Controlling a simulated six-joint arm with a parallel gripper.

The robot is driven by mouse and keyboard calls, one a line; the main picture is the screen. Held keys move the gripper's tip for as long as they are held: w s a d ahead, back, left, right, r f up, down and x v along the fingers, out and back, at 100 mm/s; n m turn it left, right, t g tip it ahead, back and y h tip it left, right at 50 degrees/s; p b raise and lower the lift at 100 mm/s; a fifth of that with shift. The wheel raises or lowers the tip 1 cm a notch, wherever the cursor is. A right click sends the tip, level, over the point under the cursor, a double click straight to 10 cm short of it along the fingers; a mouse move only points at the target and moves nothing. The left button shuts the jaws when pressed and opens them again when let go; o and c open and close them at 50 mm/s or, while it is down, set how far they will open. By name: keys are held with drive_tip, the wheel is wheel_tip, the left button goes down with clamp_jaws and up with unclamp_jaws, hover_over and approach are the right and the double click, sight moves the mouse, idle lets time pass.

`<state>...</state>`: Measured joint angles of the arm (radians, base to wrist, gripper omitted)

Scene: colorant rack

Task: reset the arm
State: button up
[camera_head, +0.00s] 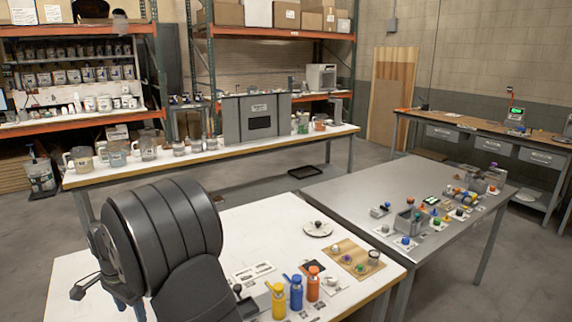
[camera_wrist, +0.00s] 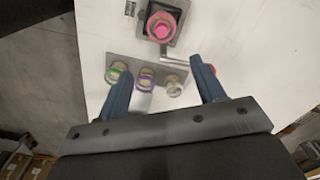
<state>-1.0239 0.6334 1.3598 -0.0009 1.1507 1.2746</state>
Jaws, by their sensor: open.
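My gripper (camera_wrist: 160,66) is open, with two blue fingers spread apart and nothing visible between their tips. It is above the white tabletop (camera_wrist: 230,25) in the wrist view. A grey plate (camera_wrist: 125,62) with a green-ringed piece (camera_wrist: 118,72), a purple-ringed piece (camera_wrist: 146,78) and a pale round piece (camera_wrist: 174,87) lies below, near the fingers. A pink-topped piece (camera_wrist: 161,27) in a dark square holder is beyond the fingertips. In the head view my dark arm fills the lower left, and the gripper is largely hidden; I cannot tell its exact height.
Yellow (camera_head: 278,301), blue (camera_head: 296,292) and orange (camera_head: 313,284) bottles stand at the white table's front. A wooden board (camera_head: 342,250) with small pieces and a white disc (camera_head: 317,229) are behind. A grey table (camera_head: 390,180) at right holds many small parts; its left part is clear.

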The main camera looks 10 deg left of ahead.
drive_tip(key=w+d+r+m, duration=0.3)
drive_tip(key=w+d+m, duration=0.5)
drive_tip(key=w+d, duration=1)
drive_tip(key=w+d+f+m, duration=0.3)
drive_tip(key=d+f+m, duration=0.1)
drive_tip(key=f+m, duration=0.4)
drive_tip(key=shift+w+f+m, duration=0.2)
drive_tip(key=shift+f+m, duration=0.05)
drive_tip(key=shift+m, duration=0.45)
idle(0.7)
